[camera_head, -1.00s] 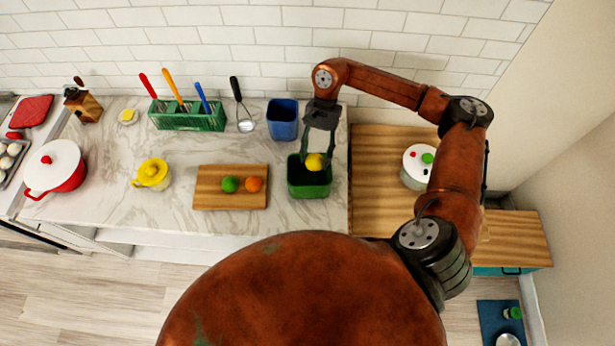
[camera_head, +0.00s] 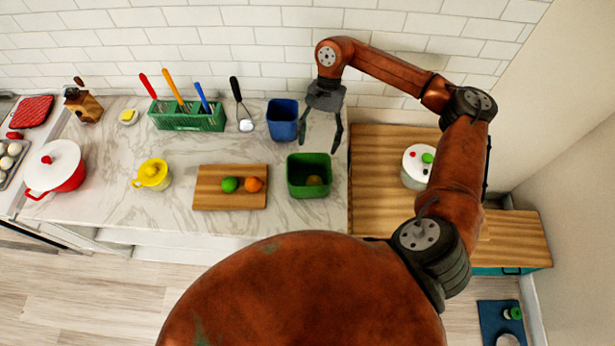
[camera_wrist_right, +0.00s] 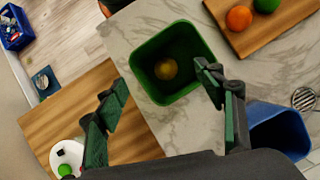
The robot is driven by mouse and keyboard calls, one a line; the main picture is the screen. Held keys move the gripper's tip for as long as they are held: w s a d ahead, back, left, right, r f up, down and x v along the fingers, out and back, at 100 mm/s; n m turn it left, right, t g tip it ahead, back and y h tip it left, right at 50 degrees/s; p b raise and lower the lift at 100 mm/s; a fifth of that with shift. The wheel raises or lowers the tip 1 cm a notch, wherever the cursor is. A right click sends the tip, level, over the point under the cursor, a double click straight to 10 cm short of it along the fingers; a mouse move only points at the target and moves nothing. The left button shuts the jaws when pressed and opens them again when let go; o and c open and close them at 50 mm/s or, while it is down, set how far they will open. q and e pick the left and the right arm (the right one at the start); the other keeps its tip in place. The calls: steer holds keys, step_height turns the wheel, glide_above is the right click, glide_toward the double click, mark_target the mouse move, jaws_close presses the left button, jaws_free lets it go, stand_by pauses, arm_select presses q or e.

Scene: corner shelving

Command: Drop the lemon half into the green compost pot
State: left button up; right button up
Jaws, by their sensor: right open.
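The green compost pot (camera_head: 309,165) stands on the marble counter, left of the wooden board by the wall corner. The lemon half (camera_head: 314,180) lies inside it, in shadow on the pot's floor. In the right wrist view the pot (camera_wrist_right: 147,78) is open toward the camera and the lemon half (camera_wrist_right: 166,69) shows at its bottom. My right gripper (camera_head: 320,146) is open and empty, above and behind the pot. In the wrist view its two fingers (camera_wrist_right: 160,95) are spread apart. My left gripper is not in view.
A blue cup (camera_head: 283,120) stands just behind the pot, near my right gripper. A cutting board (camera_head: 210,199) with a green and an orange fruit lies to the left.

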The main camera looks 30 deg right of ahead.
steer(key=v, duration=0.6)
steer(key=shift+r, duration=0.2)
steer(key=shift+d, duration=0.1)
